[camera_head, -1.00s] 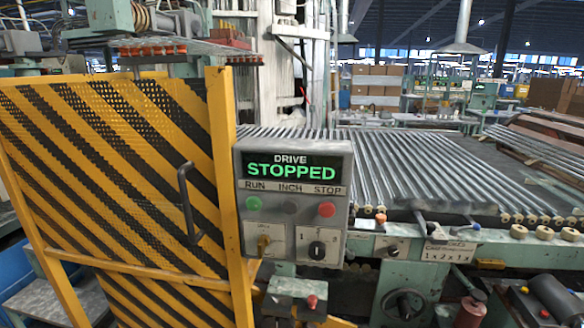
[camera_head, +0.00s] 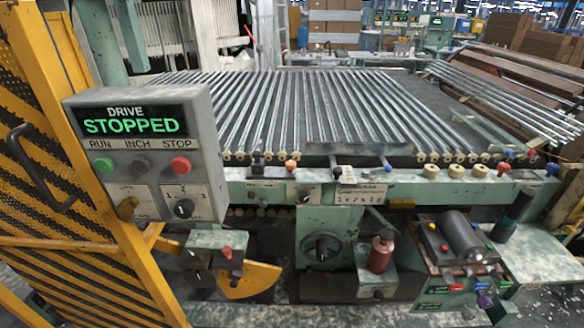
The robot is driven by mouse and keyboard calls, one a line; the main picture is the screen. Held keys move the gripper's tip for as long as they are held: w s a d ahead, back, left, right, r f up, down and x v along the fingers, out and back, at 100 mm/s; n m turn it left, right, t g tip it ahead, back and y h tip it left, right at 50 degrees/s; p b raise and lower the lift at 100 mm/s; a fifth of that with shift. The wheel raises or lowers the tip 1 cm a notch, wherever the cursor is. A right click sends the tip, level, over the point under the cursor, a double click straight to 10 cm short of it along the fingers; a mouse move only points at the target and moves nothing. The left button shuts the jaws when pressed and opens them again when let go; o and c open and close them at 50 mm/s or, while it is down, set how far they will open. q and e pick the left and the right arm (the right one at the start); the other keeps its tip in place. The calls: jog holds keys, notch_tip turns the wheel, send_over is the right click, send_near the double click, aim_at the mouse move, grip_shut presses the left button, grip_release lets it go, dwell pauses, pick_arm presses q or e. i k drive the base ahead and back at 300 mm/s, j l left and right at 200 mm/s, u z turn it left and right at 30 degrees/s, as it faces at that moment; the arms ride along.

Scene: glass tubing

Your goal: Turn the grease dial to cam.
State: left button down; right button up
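Several dials show, but I cannot tell which one is the grease dial, as the small labels are too blurred to read. A dark selector dial (camera_head: 183,208) marked 1, 2, 3 sits at the lower right of the grey drive box (camera_head: 215,145). A small dial (camera_head: 303,193) sits on a pale plate on the green rail. A large round dark knob (camera_head: 321,247) is set in the green housing below the rail. Neither of my grippers is in view.
The box screen (camera_head: 129,121) reads DRIVE STOPPED. A yellow-black guard (camera_head: 60,160) stands at the left. Glass tubes (camera_head: 300,100) lie on the conveyor behind. A red-brown bottle (camera_head: 381,251) stands right of the knob, and a motor unit (camera_head: 463,237) further right.

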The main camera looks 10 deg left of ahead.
aim_at(378, 297)
jog(key=i+l+u, duration=0.25)
jog(key=l, duration=0.4)
jog(key=l+u, duration=0.2)
jog(key=l, duration=0.4)
jog(key=i+l+u, duration=0.1)
jog(key=l+u, duration=0.15)
jog(key=l, duration=0.45)
jog(key=k+l+z, duration=0.1)
jog(key=k+u, duration=0.1)
